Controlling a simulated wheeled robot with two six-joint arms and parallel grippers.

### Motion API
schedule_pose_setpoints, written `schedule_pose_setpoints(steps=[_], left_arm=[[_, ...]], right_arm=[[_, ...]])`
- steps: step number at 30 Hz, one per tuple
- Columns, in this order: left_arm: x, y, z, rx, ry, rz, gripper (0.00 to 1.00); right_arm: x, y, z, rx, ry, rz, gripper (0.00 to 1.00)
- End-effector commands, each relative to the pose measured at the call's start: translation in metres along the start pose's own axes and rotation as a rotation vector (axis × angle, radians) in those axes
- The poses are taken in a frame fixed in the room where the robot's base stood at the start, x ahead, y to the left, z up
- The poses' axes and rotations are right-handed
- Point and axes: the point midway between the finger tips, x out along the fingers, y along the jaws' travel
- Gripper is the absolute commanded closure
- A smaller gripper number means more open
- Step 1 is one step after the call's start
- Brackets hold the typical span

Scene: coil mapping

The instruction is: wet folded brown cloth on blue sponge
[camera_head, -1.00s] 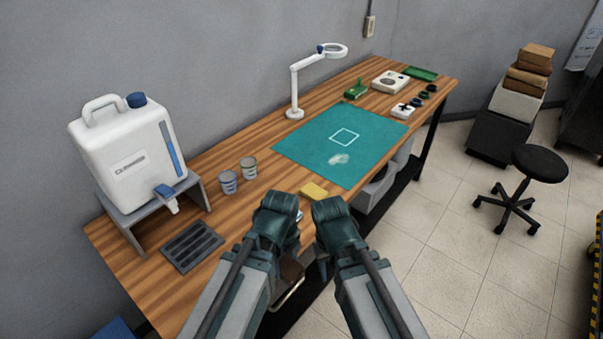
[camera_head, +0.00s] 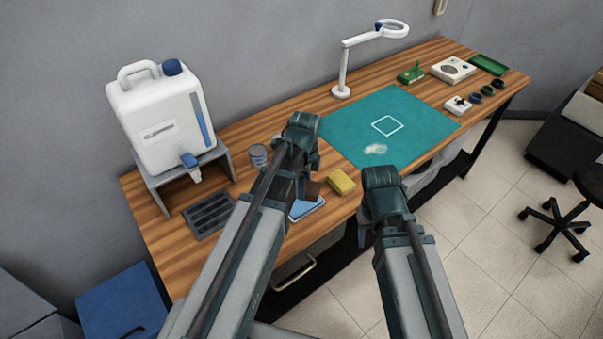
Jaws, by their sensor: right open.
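A folded brown cloth (camera_head: 313,190) shows just right of my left gripper (camera_head: 304,187), whose fingers are mostly hidden behind its own arm. The gripper appears shut on the cloth. The cloth is at the far edge of the blue sponge (camera_head: 308,209), which lies near the table's front edge, partly covered by my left arm. I cannot tell whether cloth and sponge touch. My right gripper (camera_head: 363,236) is open and empty, beyond the front edge, its fingers partly hidden.
A yellow sponge (camera_head: 341,182) lies right of the cloth. A white water canister (camera_head: 155,120) stands on a grey stand, with a dark drain grate (camera_head: 208,215) before it. A metal cup (camera_head: 258,156) is near my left arm. A green mat (camera_head: 420,120) and a white lamp (camera_head: 343,75) are farther back.

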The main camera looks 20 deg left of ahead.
Motion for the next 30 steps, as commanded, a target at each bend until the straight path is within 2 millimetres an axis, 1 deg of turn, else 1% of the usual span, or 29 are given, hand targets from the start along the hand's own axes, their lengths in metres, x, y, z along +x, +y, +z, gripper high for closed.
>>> schedule_pose_setpoints(steps=[1,3,10,14,20,30], left_arm=[[-0.004,-0.009,0.007,-0.039,0.0,0.0,0.71],[-0.005,-0.013,0.013,-0.073,0.0,0.0,0.71],[-0.003,-0.013,0.015,-0.091,0.0,0.0,0.71],[0.002,-0.013,0.015,-0.09,0.0,0.0,0.71],[0.017,-0.013,0.015,-0.089,0.0,0.0,0.71],[0.051,-0.013,0.015,-0.088,0.0,0.0,0.71]], right_arm=[[-0.004,0.0,0.0,0.0,0.0,0.0,0.5],[-0.005,0.001,0.0,0.0,0.0,0.0,0.5],[-0.003,0.0,0.0,0.0,0.0,0.0,0.5],[0.002,0.0,0.0,0.0,0.0,0.0,0.5],[0.017,-0.002,-0.001,0.001,0.0,0.0,0.5],[0.05,-0.005,-0.003,0.001,0.0,0.0,0.5]])
